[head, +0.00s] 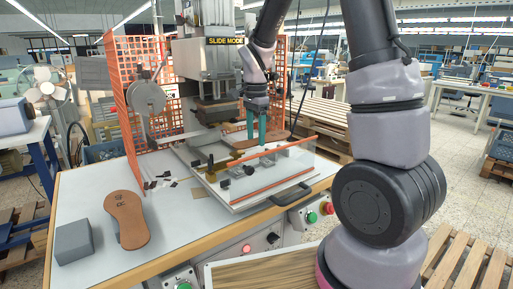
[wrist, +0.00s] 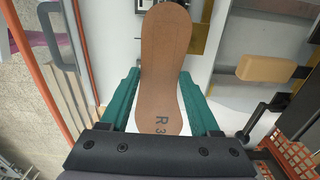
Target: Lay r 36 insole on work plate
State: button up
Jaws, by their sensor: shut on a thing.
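My gripper (head: 256,132) has teal fingers shut on a brown insole (head: 274,137) at the slide of the stamping machine. In the wrist view the insole (wrist: 165,60) lies lengthwise between the fingers (wrist: 158,78), its marking "R 3" near the gripper body and the last digit hidden. The work plate (head: 240,197) is the pale sliding plate under and around the gripper, behind a clear guard. I cannot tell whether the insole touches it. A second marked brown insole (head: 127,225) lies on the table at left.
A grey block (head: 74,242) stands beside the table insole. The press head (head: 215,110) is just behind and left of my gripper. Orange mesh guards (head: 133,120) flank the machine. The clear guard with orange rails (head: 268,172) stands in front.

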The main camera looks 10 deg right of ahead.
aim_at(256, 141)
jog(key=shift+f, duration=2.15)
jog(key=shift+f, duration=0.3)
jog(key=o, duration=1.3)
jog(key=shift+r, duration=0.15)
